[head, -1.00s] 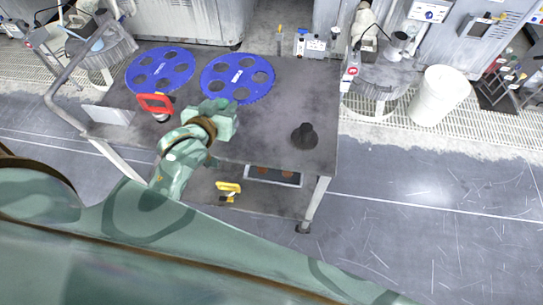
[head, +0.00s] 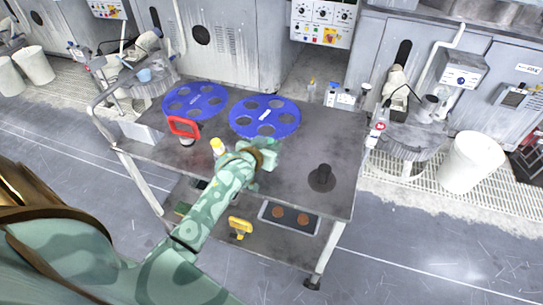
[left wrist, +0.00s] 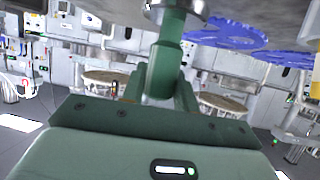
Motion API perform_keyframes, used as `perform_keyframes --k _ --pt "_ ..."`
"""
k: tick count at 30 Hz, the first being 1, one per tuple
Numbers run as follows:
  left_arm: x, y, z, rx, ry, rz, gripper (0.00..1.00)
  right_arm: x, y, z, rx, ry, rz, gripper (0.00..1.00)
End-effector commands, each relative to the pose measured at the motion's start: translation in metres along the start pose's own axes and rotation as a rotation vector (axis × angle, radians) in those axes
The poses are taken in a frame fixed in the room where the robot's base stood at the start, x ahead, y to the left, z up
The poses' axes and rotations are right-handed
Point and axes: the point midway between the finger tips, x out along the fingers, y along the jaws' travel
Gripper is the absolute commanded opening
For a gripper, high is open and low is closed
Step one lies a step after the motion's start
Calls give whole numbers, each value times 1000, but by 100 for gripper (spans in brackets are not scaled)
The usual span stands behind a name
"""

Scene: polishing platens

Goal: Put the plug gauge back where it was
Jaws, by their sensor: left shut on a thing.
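My left gripper (head: 265,154) is over the middle of the grey table, just in front of the right blue disc. In the left wrist view its fingers (left wrist: 163,90) are shut on a green handle with a shiny metal end (left wrist: 180,12), which I take to be the plug gauge (left wrist: 166,55). The metal end is close to a grey surface; I cannot tell whether it touches. In the head view my gripper and wrist mostly hide the gauge. My right gripper is in neither view.
Two blue discs with holes (head: 262,134) lie at the table's back. A dark post on a round base (head: 322,178) stands right. The table's front right (head: 310,205) is clear.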

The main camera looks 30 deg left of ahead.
Motion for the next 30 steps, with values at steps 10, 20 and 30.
perform_keyframes --k 10,20,30 --pt "23 -2 26 -1 2 0 0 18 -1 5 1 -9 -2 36" --pt "25 -2 32 -1 6 0 0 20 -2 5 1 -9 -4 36" --pt "26 -2 37 0 1 0 51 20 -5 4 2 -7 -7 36"
